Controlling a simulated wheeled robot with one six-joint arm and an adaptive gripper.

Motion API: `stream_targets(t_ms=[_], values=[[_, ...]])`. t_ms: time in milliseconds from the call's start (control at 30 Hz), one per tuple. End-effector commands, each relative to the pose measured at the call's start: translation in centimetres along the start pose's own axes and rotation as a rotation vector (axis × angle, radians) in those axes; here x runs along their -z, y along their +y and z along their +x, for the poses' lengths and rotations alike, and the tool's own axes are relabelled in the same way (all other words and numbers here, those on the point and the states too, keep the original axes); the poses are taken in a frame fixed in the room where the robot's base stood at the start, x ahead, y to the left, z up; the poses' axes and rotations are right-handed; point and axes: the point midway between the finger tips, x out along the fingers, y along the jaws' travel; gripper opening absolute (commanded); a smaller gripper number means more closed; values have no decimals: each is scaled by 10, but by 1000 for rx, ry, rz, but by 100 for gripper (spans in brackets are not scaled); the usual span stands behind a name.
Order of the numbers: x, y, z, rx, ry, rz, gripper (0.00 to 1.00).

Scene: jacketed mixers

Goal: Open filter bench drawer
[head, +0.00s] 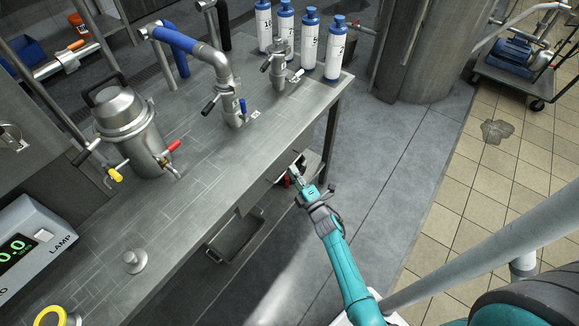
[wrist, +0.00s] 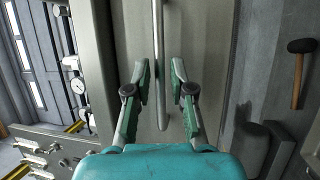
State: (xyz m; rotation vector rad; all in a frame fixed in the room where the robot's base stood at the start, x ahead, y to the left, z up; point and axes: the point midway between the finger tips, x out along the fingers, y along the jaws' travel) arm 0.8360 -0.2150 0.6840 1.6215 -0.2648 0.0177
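The steel filter bench (head: 215,150) runs diagonally through the head view. A drawer front (head: 262,190) shows as a narrow dark strip under its right edge, partly hidden by the benchtop. My gripper (head: 297,172) is at that edge, beside the drawer front. In the wrist view, a smooth grey panel (wrist: 203,35) carries a long thin bar handle (wrist: 158,45). My gripper (wrist: 159,70) is open there, with one finger on each side of the bar. Gaps show between the bar and both fingers. I cannot tell how deep the bar sits between them.
On the bench stand a lidded steel vessel (head: 128,125), pipework with a blue sleeve (head: 176,40) and several blue-capped bottles (head: 311,40). A grey tray (head: 237,236) is below the bench. The floor (head: 385,140) right of the bench is clear. A pump cart (head: 515,65) stands farther off.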

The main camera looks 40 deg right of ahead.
Motion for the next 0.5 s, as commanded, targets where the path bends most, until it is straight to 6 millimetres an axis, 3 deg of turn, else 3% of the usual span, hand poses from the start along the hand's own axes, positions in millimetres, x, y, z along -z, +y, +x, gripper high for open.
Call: stream_targets(t_ms=[200,500], values=[[0,0,25,0,0,0,23],[0,0,30,1,-1,1,23]])
